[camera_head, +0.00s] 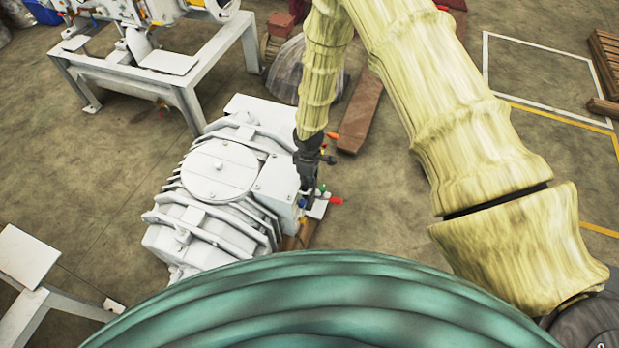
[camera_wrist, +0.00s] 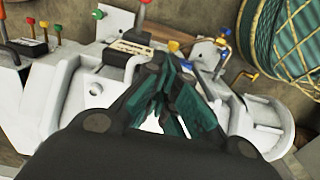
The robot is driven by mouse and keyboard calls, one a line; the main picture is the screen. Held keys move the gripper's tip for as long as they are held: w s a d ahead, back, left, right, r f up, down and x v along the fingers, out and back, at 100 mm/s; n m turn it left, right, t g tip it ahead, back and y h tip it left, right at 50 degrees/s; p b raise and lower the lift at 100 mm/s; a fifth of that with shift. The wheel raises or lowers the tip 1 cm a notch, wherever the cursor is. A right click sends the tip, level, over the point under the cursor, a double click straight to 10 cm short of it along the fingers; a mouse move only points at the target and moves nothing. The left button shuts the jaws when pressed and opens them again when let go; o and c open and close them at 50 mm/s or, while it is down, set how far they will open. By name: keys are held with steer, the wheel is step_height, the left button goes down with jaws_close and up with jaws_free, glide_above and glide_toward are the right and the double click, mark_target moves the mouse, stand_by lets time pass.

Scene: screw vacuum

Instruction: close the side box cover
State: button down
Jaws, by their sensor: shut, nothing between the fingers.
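The white vacuum pump (camera_head: 222,172) stands on the floor left of my arm. A white side box (camera_head: 275,182) is on its right flank, with small coloured handles beside it. I cannot tell for certain which part is its cover, or how far open it is. A flat white plate (camera_head: 318,209) shows just below my gripper (camera_head: 310,196). In the wrist view, my gripper (camera_wrist: 168,68) is shut and empty, pointing at the white machine body (camera_wrist: 70,98) and partly hiding it. A flat white plate (camera_wrist: 204,55) is beyond the fingertips. Contact cannot be told.
Red (camera_head: 336,201), green and blue handles or valves are close to my gripper. A white metal frame (camera_head: 190,85) with machinery stands behind the pump. A brown plank (camera_head: 362,112) lies behind my gripper. Open floor (camera_head: 385,190) extends to the right, partly behind my arm.

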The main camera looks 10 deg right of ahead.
stand_by(0.4)
steer(key=r+p, duration=0.3)
steer(key=r, duration=0.1)
steer(key=shift+s+d, duration=0.1)
steer(key=shift+d, duration=0.25)
step_height(320, 180, up, 10)
steer(key=s+d+b, duration=0.1)
steer(key=b, duration=0.1)
steer(key=shift+d, duration=0.25)
steer(key=shift+f, duration=0.15)
